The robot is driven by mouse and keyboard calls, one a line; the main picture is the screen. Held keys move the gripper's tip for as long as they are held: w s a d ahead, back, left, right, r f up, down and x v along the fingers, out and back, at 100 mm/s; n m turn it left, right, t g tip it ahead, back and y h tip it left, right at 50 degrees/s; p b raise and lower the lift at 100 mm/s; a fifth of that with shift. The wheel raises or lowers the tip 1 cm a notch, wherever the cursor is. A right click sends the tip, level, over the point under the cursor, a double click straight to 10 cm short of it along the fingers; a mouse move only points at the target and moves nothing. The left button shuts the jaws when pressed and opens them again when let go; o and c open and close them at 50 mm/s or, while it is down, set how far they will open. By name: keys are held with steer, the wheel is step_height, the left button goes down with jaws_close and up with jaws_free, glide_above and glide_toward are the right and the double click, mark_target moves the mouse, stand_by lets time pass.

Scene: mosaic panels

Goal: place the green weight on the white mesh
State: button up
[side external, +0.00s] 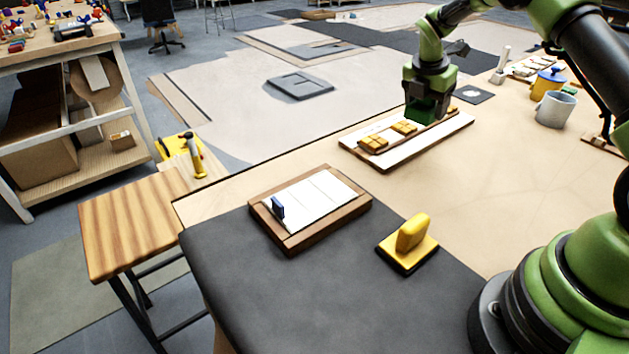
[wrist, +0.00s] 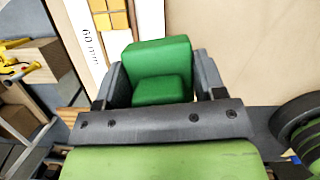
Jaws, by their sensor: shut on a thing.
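The green weight (wrist: 163,57) has a block-shaped grip and sits between the two fingers of my gripper (wrist: 157,80) in the wrist view. In the side view my gripper (side external: 428,108) is shut on it, over the right part of the long white board, and the weight is dark and partly hidden. I cannot tell whether the weight is clear of the board. The white mesh (side external: 322,192) lies in a brown wooden frame on the dark mat, left of and nearer than my gripper. A small blue piece stands at its left end. The mesh is not seen in the wrist view.
A yellow weight (side external: 412,238) stands on the dark mat (side external: 300,310), right of the frame. The long white board (side external: 375,158) carries yellow-brown tiles (side external: 404,128). A grey mug (side external: 556,109) and a yellow pot (side external: 548,82) stand at the back right. Bare table lies between board and frame.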

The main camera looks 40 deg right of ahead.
steer(key=w+a+r+n, duration=0.1)
steer(key=w+a, duration=0.1)
steer(key=a, duration=0.5)
steer(key=w+a+n, duration=0.1)
steer(key=w+a, duration=0.1)
steer(key=a, duration=0.6)
steer(key=r+n+t, duration=0.1)
steer(key=r, duration=0.1)
glide_above(315, 192)
steer(key=f, duration=0.4)
steer(key=a+f, duration=0.1)
steer(key=f, duration=0.1)
steer(key=shift+s+f, duration=0.1)
steer(key=shift+s, duration=0.1)
steer(key=shift+f, duration=2.1)
steer(key=shift+f, duration=0.15)
steer(key=o, duration=1.3)
